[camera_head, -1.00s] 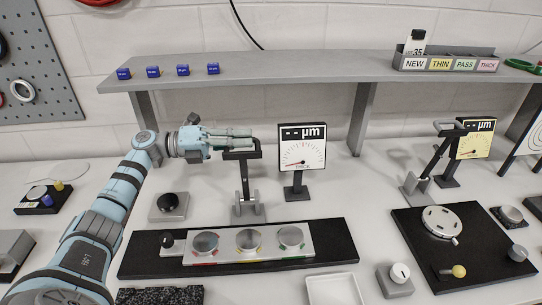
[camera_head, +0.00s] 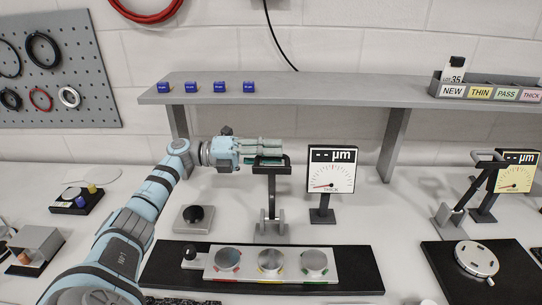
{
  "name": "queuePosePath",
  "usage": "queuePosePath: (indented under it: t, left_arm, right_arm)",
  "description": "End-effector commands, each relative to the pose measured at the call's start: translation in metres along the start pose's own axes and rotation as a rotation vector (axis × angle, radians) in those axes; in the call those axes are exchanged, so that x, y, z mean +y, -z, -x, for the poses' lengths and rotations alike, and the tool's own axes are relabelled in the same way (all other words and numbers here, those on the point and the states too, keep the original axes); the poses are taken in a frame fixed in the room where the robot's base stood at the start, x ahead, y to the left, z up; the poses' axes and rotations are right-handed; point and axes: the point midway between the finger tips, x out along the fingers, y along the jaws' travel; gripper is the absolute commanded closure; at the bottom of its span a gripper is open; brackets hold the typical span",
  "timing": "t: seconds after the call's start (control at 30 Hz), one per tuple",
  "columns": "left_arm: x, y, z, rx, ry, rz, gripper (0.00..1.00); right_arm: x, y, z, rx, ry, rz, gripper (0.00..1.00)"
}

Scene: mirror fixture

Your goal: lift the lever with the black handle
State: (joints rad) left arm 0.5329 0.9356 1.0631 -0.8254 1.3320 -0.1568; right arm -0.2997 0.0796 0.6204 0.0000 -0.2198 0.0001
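A lever with a black handle (camera_head: 271,164) stands upright on a small grey bracket, in the middle of the white bench. My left gripper (camera_head: 272,151) is level with the top of this lever, its fingers pointing right, at and just above the handle bar. The fingers and handle overlap in the picture; I cannot tell whether they touch or how far apart the fingers are. A second lever (camera_head: 468,190) at the right leans to the right and has a greyish bar at its top. My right gripper is out of view.
A dial gauge (camera_head: 332,171) stands close right of the lever, and another gauge (camera_head: 515,180) stands at the right. A grey shelf (camera_head: 330,93) runs behind and above. A black plate (camera_head: 354,263) with round discs lies in front.

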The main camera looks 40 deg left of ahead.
Motion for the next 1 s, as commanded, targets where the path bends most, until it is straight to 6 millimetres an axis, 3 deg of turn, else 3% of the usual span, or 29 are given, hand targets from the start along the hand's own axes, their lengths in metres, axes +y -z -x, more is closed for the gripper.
queuePosePath:
  t: [0.17, 0.27, 0.6, 0.7, 1.0]
  left_arm:
    - [0.001, 0.001, 0.002, 0.002, -0.002, 0.001, 0.69]
    - [0.002, 0.001, 0.013, 0.000, -0.005, 0.004, 0.69]
    - [0.002, -0.002, 0.101, -0.005, -0.001, 0.003, 0.69]
    - [0.002, -0.002, 0.115, -0.003, 0.001, 0.001, 0.69]
    - [0.002, -0.001, 0.121, 0.001, 0.001, 0.002, 0.69]
  right_arm:
    - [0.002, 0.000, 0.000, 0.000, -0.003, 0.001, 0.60]
    - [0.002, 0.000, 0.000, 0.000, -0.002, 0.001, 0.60]
    - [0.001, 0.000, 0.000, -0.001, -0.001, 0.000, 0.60]
    - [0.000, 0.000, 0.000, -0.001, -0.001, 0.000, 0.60]
    - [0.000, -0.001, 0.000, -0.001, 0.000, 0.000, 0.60]
